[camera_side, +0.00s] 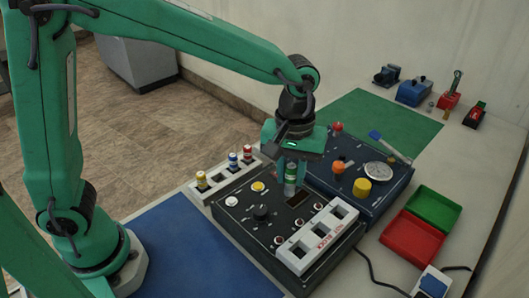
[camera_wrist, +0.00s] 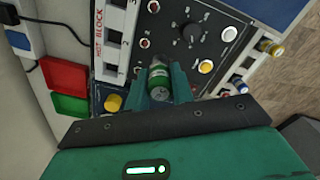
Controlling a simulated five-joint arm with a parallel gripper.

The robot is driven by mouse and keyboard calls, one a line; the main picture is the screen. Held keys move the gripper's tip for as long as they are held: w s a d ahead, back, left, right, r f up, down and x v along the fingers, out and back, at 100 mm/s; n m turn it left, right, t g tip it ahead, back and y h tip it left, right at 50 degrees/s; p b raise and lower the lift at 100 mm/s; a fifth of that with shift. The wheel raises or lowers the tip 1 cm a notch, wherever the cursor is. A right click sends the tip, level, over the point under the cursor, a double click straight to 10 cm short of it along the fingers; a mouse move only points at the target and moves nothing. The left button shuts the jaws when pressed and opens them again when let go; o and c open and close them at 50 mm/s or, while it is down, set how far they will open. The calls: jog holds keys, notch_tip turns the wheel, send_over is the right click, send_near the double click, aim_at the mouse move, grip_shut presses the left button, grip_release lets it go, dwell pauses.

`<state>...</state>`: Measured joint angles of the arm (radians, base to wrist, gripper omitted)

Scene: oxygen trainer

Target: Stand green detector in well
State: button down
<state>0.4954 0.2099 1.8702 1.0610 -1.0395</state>
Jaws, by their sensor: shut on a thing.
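The green detector (camera_side: 290,180), a small cylinder with a green band and a pale silvery part, is held by my gripper (camera_side: 291,166) above the black panel. In the wrist view the detector (camera_wrist: 160,76) lies between the two green fingers of my gripper (camera_wrist: 161,88), which are shut on it. The white test block (camera_side: 316,235) has a row of square dark wells and sits at the panel's right front edge. In the wrist view the block (camera_wrist: 114,38) is left of the detector, with numbers beside its wells. The detector is apart from the block.
The black panel (camera_side: 243,222) carries knobs and buttons. A white rack (camera_side: 222,181) with yellow, blue and red-topped detectors stands to its left. A blue panel (camera_side: 318,172) with orange and yellow knobs lies behind. Red (camera_side: 411,238) and green (camera_side: 434,207) trays are at right.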

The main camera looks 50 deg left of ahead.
jog(key=d, duration=0.8)
jog(key=shift+w+d+r, duration=0.3)
jog(key=shift+w+r, duration=0.1)
jog(key=shift+w, duration=0.05)
jog(key=shift+f, duration=0.1)
jog(key=shift+f, duration=2.35)
jog(key=shift+f, duration=1.75)
jog(key=c, duration=1.1)
grip_release()
